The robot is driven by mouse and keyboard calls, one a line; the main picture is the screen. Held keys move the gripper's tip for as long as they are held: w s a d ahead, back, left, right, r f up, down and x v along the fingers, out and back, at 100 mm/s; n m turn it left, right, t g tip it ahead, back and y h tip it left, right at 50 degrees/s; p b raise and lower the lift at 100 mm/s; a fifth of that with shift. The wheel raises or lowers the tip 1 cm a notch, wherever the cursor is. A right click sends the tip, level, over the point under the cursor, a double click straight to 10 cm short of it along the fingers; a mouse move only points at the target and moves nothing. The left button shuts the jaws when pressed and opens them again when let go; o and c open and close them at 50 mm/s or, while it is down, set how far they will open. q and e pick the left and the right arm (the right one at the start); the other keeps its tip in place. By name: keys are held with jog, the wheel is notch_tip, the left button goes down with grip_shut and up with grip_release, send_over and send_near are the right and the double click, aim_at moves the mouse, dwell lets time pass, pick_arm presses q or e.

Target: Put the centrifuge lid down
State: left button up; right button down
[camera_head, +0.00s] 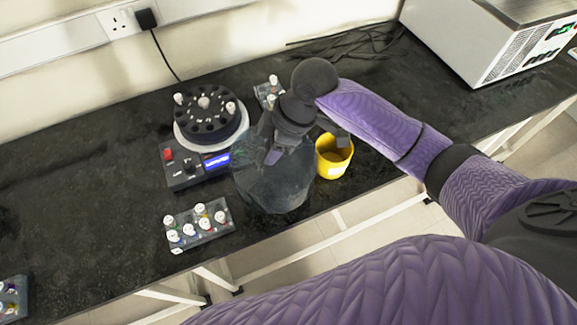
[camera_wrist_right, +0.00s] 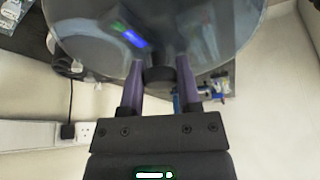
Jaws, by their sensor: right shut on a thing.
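The centrifuge lid (camera_head: 270,185) is a clear, smoky dome with a dark knob (camera_wrist_right: 158,79). My right gripper (camera_head: 273,157) is shut on that knob, and the wrist view shows its two purple fingers (camera_wrist_right: 158,72) on either side of it. In the head view the lid is just right of the centrifuge (camera_head: 190,160), between it and the yellow cup (camera_head: 333,163), near the bench's front edge. I cannot tell whether the lid touches the bench. The centrifuge is uncovered, with its black rotor (camera_head: 207,120) showing and a few white-capped tubes in it. My left gripper is not in view.
A tube rack (camera_head: 198,226) stands in front of the centrifuge. Another rack (camera_head: 268,92) is behind the right arm, and a third (camera_head: 12,298) is at the lower left. A large metal device (camera_head: 490,45) stands at the back right. The black bench (camera_head: 85,205) is clear left of the centrifuge.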

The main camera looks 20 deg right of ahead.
aim_at(274, 167)
notch_tip(274, 167, down, 7)
jog(key=shift+a+f+b, duration=0.1)
jog(key=shift+f+b, duration=0.1)
jog(key=shift+b, duration=0.9)
jog(key=shift+r, duration=0.15)
jog(key=shift+c, duration=1.5)
grip_release()
jog(key=p+v, duration=0.4)
jog(key=v, duration=0.7)
jog(key=shift+w+r, duration=0.1)
jog(key=shift+r, duration=0.4)
